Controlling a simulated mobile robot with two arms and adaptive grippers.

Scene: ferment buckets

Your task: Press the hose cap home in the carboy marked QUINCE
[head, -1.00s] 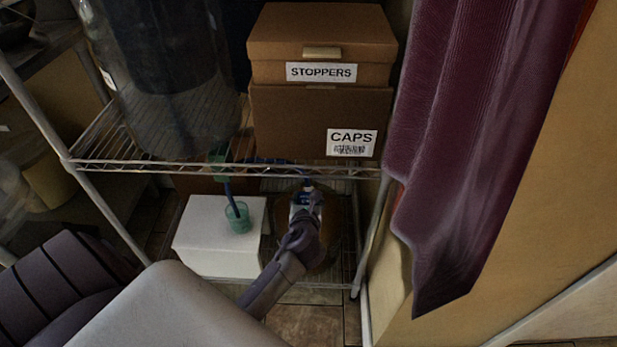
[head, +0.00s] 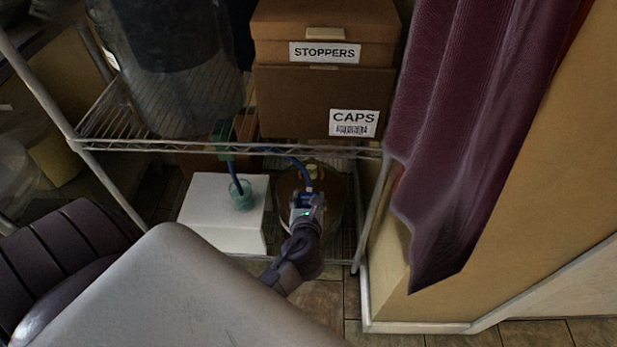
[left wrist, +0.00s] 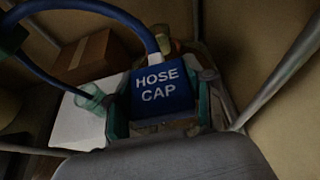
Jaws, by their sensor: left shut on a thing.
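My left gripper (head: 307,207) is shut on the blue hose cap (head: 305,199). In the left wrist view the cap (left wrist: 160,88), lettered HOSE CAP, sits between my fingers. A blue hose (head: 300,169) arches from it to the left. An amber carboy (head: 333,215) stands on the lower shelf behind and around the gripper in the head view. A pale yellow piece (head: 313,171) shows at its top, just beyond the cap. No QUINCE marking is readable, and I cannot tell whether the cap touches the carboy's mouth. My right gripper is not in view.
A white box (head: 222,232) with a teal cup (head: 243,200) is left of the carboy. The wire shelf edge (head: 330,152) overhangs, bearing boxes marked CAPS (head: 290,105) and STOPPERS (head: 275,50). A shelf post (head: 368,215) and purple curtain (head: 450,140) are on the right.

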